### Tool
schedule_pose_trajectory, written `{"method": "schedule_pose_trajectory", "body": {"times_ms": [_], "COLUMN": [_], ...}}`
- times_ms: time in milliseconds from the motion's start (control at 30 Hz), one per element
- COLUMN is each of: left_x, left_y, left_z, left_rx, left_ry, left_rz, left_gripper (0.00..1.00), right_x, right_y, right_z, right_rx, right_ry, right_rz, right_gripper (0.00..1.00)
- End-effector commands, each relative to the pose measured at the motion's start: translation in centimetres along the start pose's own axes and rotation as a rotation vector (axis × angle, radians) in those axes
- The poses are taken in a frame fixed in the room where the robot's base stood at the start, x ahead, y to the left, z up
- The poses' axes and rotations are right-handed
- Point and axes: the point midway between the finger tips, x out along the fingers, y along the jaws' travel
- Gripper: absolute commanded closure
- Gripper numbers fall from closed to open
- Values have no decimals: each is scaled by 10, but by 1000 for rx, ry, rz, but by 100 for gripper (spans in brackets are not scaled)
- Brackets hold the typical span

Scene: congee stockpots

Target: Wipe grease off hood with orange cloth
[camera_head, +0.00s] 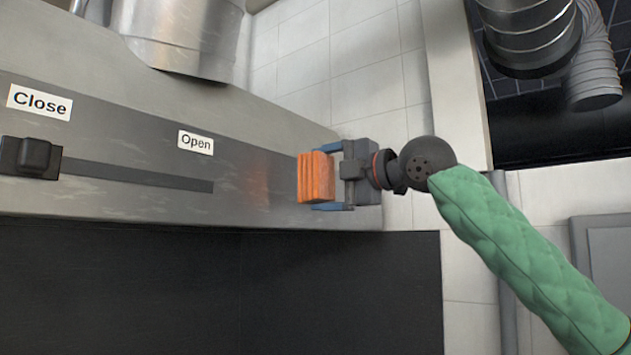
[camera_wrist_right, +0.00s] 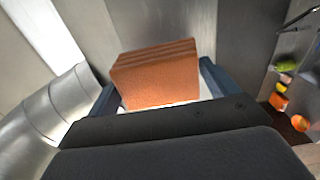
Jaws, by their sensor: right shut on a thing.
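The orange cloth (camera_head: 316,177) is a thick folded block with layered edges. My right gripper (camera_head: 328,178) is shut on it, with blue fingers on either side. The right wrist view also shows the cloth (camera_wrist_right: 157,75) between the fingers of the right gripper (camera_wrist_right: 160,88). The grey metal hood (camera_head: 110,130) fills the left of the head view, and the cloth is in front of its right end. Whether the cloth touches the hood cannot be told. A faint orange reflection shows on the hood left of the cloth. My left gripper is not in view.
The hood carries a "Close" label (camera_head: 39,102), an "Open" label (camera_head: 195,142) and a dark slider knob (camera_head: 31,157) in a slot. A metal duct (camera_head: 180,32) rises above the hood. More ducting (camera_head: 530,35) hangs at upper right. A tiled wall (camera_head: 350,65) stands behind.

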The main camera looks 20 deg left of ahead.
Motion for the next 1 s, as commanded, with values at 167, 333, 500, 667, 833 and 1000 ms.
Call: {"method": "schedule_pose_trajectory", "body": {"times_ms": [167, 333, 500, 667, 833, 1000], "left_x": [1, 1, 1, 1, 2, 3], "left_y": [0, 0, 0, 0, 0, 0], "left_z": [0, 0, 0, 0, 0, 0], "left_rx": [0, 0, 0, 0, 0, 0], "left_ry": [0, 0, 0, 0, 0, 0], "left_rz": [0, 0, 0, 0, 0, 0], "left_gripper": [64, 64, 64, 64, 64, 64], "right_x": [-14, -17, -17, -22, -35, -46], "right_y": [0, 0, 0, 0, 0, 0], "right_z": [1, 0, 0, 1, 1, 0], "right_rx": [0, 0, 0, 0, 1, 0], "right_ry": [-2, -1, -1, -1, -2, -1], "right_rz": [1, 1, 1, 1, 1, 0], "right_gripper": [32, 32, 32, 32, 32, 32]}}
